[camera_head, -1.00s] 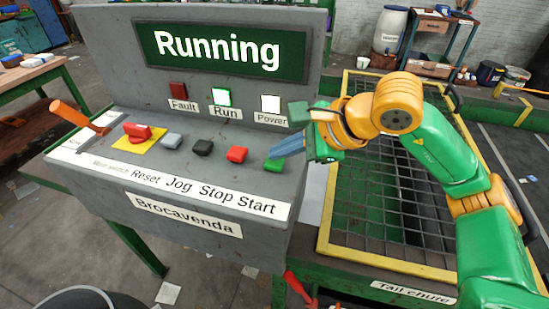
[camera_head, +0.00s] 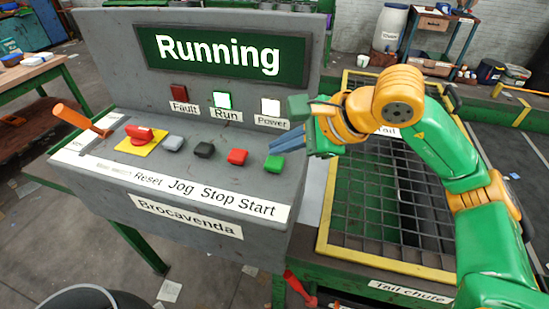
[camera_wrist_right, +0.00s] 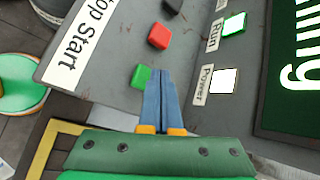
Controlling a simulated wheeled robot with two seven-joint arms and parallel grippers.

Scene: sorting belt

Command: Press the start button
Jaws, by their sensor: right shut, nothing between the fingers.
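The green start button (camera_head: 274,163) sits at the right end of the button row, above the "Start" label on the grey control panel (camera_head: 110,190). The panel's screen (camera_head: 222,52) reads "Running", and the Run lamp (camera_head: 221,99) is lit green. My right gripper (camera_head: 275,146) is shut and empty, its blue fingers just above and behind the start button, apart from it in the head view. In the right wrist view the fingertips (camera_wrist_right: 157,74) appear beside the green button (camera_wrist_right: 141,76). My left gripper is not in view.
The red stop button (camera_head: 237,157), black jog button (camera_head: 204,149) and grey reset button (camera_head: 172,143) are left of the start button. A red rotary switch (camera_head: 139,133) on yellow and an orange lever (camera_head: 77,117) are farther left. A yellow-framed grating (camera_head: 385,200) lies right.

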